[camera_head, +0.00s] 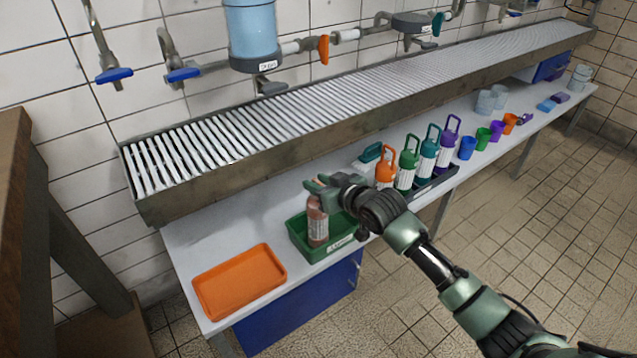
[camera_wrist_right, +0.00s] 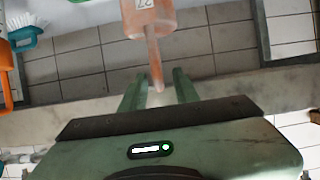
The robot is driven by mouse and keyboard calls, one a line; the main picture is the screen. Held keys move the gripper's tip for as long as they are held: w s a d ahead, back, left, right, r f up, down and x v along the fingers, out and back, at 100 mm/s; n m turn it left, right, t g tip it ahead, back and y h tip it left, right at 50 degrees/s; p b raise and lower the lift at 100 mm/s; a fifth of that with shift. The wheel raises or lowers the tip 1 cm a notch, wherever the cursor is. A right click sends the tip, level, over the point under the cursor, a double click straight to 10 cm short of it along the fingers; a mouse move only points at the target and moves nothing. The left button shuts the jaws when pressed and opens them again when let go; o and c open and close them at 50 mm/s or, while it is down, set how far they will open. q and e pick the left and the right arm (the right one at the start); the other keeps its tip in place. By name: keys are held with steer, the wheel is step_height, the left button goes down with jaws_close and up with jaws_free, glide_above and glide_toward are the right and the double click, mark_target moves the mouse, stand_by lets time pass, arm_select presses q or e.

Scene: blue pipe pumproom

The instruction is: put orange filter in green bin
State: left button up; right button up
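The orange filter (camera_head: 317,222) is a translucent, pinkish-orange cylinder with a pale label. It is upright, with its lower part within the outline of the green bin (camera_head: 340,247); I cannot tell whether it touches the floor. My right gripper (camera_head: 318,185) is at its top. In the right wrist view, the filter (camera_wrist_right: 150,18) has a narrow stem reaching between the fingers of my right gripper (camera_wrist_right: 159,85). The fingers stand apart, with a visible gap beside the stem. My left gripper is not in view.
An orange tray (camera_head: 240,280) lies left of the bin. Several handled bottles stand in a dark rack (camera_head: 437,184) to the right, with a teal brush (camera_head: 371,152) beside them. Coloured cups (camera_head: 467,148) stand further along. A metal grated shelf (camera_head: 300,110) runs behind.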

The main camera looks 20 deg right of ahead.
steer(key=shift+r, duration=0.1)
steer(key=shift+s+d+r, duration=0.1)
steer(key=shift+s+r, duration=0.1)
steer(key=shift+s, duration=0.05)
steer(key=p+v, duration=0.3)
steer(key=v, duration=0.8)
steer(key=s+a+f+m+g+h, duration=0.15)
steer(key=s+f+g, duration=0.25)
steer(key=s+f, duration=0.85)
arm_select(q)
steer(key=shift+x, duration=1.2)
arm_select(e)
steer(key=s+f+g+h, duration=0.1)
steer(key=s+f+g, duration=0.1)
steer(key=s, duration=0.6)
steer(key=s+d+f+g+h, duration=0.1)
steer(key=s+f+g+h, duration=0.1)
steer(key=s, duration=0.7)
step_height(320, 180, down, 3)
steer(key=shift+s+r+g, duration=0.15)
steer(key=shift+r+g, duration=0.1)
steer(key=shift+g, duration=0.55)
